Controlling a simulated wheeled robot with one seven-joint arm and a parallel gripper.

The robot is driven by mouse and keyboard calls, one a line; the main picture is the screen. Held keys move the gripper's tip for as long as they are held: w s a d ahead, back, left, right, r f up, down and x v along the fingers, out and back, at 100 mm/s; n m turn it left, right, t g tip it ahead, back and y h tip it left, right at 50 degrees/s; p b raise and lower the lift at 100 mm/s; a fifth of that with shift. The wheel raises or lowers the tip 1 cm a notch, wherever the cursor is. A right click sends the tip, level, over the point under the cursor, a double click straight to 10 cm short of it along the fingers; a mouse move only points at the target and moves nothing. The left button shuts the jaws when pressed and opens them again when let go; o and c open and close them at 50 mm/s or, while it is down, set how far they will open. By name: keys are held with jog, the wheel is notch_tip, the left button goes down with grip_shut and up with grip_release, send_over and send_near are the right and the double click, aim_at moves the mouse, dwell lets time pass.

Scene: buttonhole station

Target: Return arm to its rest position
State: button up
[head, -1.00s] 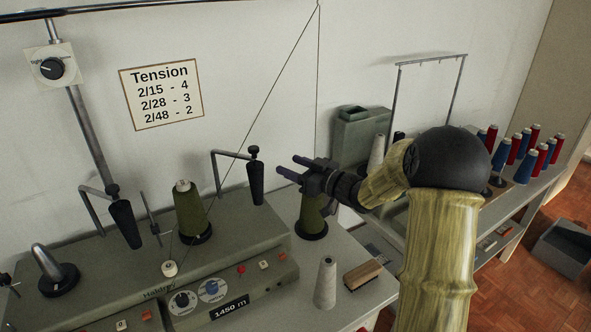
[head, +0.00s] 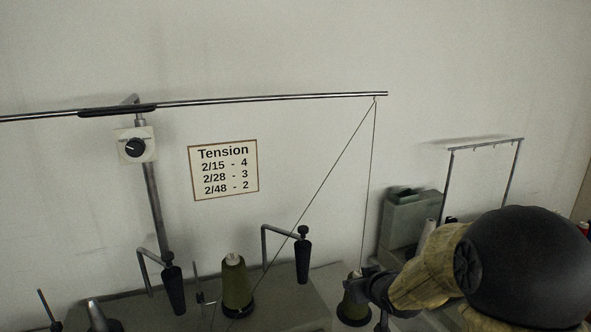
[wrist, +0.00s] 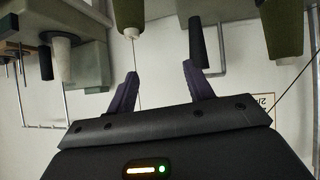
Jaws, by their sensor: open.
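My gripper (head: 364,272) is in the lower right of the head view, beside and just above a green yarn cone (head: 354,312) at the machine's right end. Its fingers look small there. In the wrist view, which looks upside down, my gripper (wrist: 160,70) is open, with nothing held between its two dark fingers. A green cone (wrist: 130,14) shows beyond the fingertips, apart from them. A thin thread (wrist: 139,80) runs from its white tip down past the left finger. My arm's black joint and yellowish links fill the lower right of the head view.
A second green cone (head: 236,285) stands on the winding machine (head: 205,300) between dark holders on bent rods. A long rail (head: 270,99) crosses above, with thread running down from its right end. A grey-green box (head: 405,215) and a wire frame (head: 485,146) stand behind my arm.

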jog(key=s+f+m+g+h+p, duration=0.1)
jog(key=s+g, duration=0.3)
jog(key=s, duration=0.7)
jog(key=s+a+f+m+g+h+p, duration=0.1)
jog(key=s+g, duration=0.3)
jog(key=s, duration=0.8)
jog(key=shift+m+p, duration=0.5)
jog(key=shift+p, duration=0.25)
jog(key=shift+w, duration=0.1)
jog(key=shift+c, duration=0.4)
jog(key=shift+c, duration=1.3)
jog(key=shift+w+a, duration=0.1)
